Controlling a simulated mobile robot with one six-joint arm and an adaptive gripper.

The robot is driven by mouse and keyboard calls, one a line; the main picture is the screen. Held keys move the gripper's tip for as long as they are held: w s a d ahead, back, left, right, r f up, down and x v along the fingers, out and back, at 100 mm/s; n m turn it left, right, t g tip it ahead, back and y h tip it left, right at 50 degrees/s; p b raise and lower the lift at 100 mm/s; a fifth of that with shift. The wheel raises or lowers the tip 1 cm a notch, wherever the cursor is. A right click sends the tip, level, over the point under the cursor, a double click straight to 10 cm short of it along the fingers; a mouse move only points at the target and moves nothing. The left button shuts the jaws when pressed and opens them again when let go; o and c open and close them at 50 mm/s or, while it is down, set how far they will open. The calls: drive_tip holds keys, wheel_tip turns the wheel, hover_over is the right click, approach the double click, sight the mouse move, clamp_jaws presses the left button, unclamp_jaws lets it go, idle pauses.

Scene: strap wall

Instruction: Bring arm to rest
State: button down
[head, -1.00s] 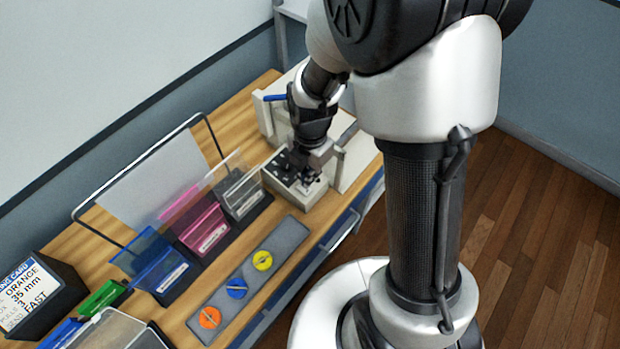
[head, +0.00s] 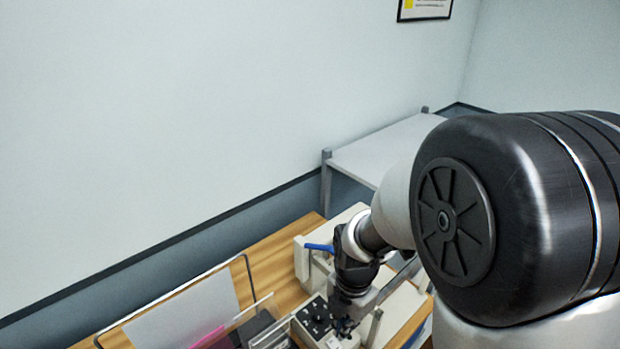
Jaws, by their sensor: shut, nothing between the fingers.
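My gripper (head: 343,326) is low at the bottom of the head view, over a beige machine (head: 312,322) with dark knobs on its top. My arm reaches down to it from the right, and a large dark joint of it fills the right side. The fingers are small and dark here; they are shut with nothing between them. I cannot tell whether the fingertips touch the machine.
A blue lever (head: 319,247) sticks out beside my wrist. A clear panel (head: 250,322) and a wire frame with a white sheet (head: 190,312) stand on the wooden bench (head: 275,257). A grey shelf (head: 385,148) stands behind. A framed notice (head: 425,9) hangs on the wall.

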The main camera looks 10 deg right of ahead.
drive_tip(key=s+d+r+m+t+b, duration=0.1)
drive_tip(key=s+r+m+t+b, duration=0.1)
drive_tip(key=s+r+m+b, duration=0.2)
drive_tip(key=s+d+r+m+t+b, duration=0.1)
drive_tip(key=s+r+m+b, duration=0.3)
drive_tip(key=s+m, duration=0.6)
drive_tip(key=m+t+b, duration=0.1)
drive_tip(key=m+b, duration=0.1)
drive_tip(key=m, duration=0.9)
drive_tip(key=shift+s+d+r, duration=0.25)
drive_tip(key=shift+s+d, duration=0.05)
drive_tip(key=shift+d, duration=0.05)
